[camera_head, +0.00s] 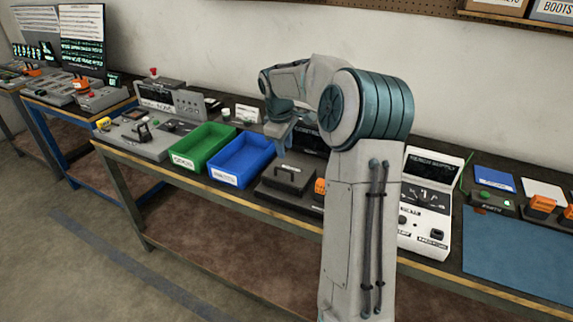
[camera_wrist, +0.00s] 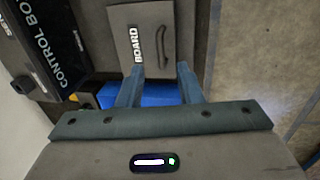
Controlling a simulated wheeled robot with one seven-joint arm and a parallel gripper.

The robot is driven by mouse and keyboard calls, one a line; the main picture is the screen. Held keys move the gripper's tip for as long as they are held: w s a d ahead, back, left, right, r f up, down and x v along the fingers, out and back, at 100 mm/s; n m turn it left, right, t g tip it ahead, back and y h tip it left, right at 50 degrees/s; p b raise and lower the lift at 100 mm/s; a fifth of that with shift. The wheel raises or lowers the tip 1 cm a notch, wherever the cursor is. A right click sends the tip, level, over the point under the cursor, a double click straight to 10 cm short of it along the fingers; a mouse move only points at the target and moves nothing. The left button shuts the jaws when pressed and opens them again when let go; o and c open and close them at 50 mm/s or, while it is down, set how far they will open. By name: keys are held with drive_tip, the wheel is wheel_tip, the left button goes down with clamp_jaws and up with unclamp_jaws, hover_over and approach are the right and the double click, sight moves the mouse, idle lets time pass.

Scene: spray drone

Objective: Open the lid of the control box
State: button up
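The control box is dark grey-brown on the bench. Its flat lid (camera_head: 287,178) has a dark bar handle (camera_head: 288,171) and lies level, looking shut. In the wrist view the lid (camera_wrist: 130,40) shows a "BOARD" label, with the handle (camera_wrist: 161,47) to its right. A dark panel (camera_wrist: 60,50) lettered "CONTROL BOX" is to its left; part of it shows behind the lid in the head view (camera_head: 312,141). My gripper (camera_wrist: 160,67) is open and empty, its fingers apart. It seems to be above the bench beside the lid, not touching the handle; the exact gap is unclear.
A blue bin (camera_head: 241,178) and a green bin (camera_head: 186,163) stand left of the box. A white device (camera_head: 424,222) stands to the right, with my arm hiding part of the bench between. A blue mat (camera_head: 515,255) lies farther right.

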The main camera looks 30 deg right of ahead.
sight(287, 171)
drive_tip(key=f, duration=0.2)
drive_tip(key=d+f, duration=0.1)
drive_tip(key=f, duration=0.2)
drive_tip(key=w+f, duration=0.1)
drive_tip(key=f, duration=0.2)
drive_tip(key=shift+d+f+p, duration=0.1)
drive_tip(key=shift+d+p, duration=0.05)
drive_tip(key=shift+p, duration=0.15)
clamp_jaws()
